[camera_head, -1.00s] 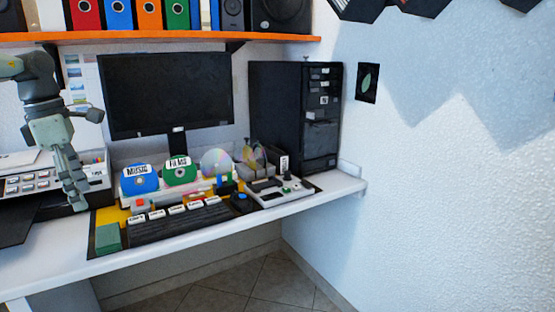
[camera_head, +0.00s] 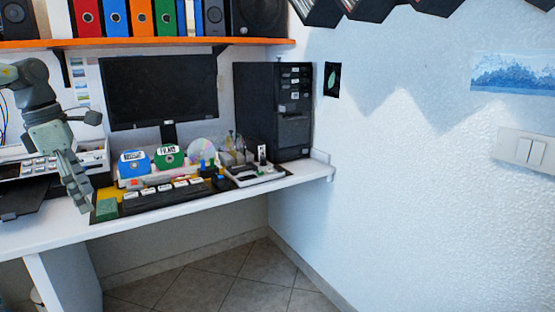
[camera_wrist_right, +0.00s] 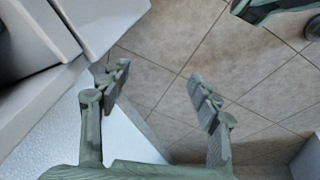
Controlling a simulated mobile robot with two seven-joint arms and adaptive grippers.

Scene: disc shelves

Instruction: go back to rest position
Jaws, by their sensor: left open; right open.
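My left gripper (camera_head: 78,190) hangs at the left of the head view, fingers pointing down, above the left part of the white desk (camera_head: 200,215). It is open and empty, left of the green block (camera_head: 106,208). My right gripper (camera_wrist_right: 160,92) shows only in the right wrist view. Its two fingers are spread wide with nothing between them, and tiled floor shows beyond.
On the desk are a blue holder (camera_head: 134,162), a green holder (camera_head: 169,157), a shiny disc (camera_head: 203,151), a monitor (camera_head: 160,90) and a black tower (camera_head: 273,110). The tiled floor (camera_head: 230,280) in front is clear. A wall with a light switch (camera_head: 525,148) stands at the right.

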